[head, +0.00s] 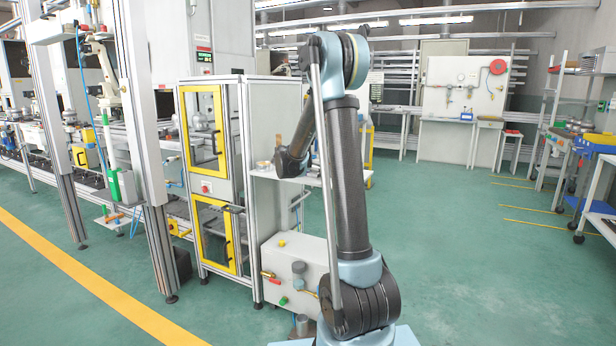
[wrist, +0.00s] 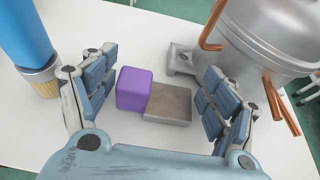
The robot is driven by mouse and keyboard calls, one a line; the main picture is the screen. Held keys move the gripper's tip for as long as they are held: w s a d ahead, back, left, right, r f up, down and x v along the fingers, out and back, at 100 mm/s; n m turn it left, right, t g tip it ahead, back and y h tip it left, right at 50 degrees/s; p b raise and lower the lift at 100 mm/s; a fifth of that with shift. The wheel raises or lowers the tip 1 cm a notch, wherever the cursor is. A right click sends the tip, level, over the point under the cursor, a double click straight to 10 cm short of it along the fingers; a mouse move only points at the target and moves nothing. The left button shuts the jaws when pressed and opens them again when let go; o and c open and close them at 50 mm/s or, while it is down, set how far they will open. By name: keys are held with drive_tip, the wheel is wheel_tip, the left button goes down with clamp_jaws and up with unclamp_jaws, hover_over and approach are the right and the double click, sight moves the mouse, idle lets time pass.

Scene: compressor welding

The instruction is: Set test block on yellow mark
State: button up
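In the wrist view, a purple block (wrist: 134,88) and a flat grey metal block (wrist: 168,103) sit side by side on a white tabletop (wrist: 110,150), apparently touching. The frames do not show which is the test block. My gripper (wrist: 155,65) is open, with its blue-padded fingers spread to either side of both blocks. I see nothing held between them. In the head view, my gripper (head: 288,163) is small and dark over a narrow shelf, partly behind my arm. I cannot make out a yellow mark on the visible tabletop.
In the wrist view, a grey metal compressor (wrist: 270,35) with copper pipes stands close by the right finger. A blue cylinder with a tan and metal base (wrist: 27,45) stands left of the left finger. A yellow-framed cabinet (head: 205,130) stands beside the shelf in the head view.

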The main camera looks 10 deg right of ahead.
drive_tip(key=c, duration=0.7)
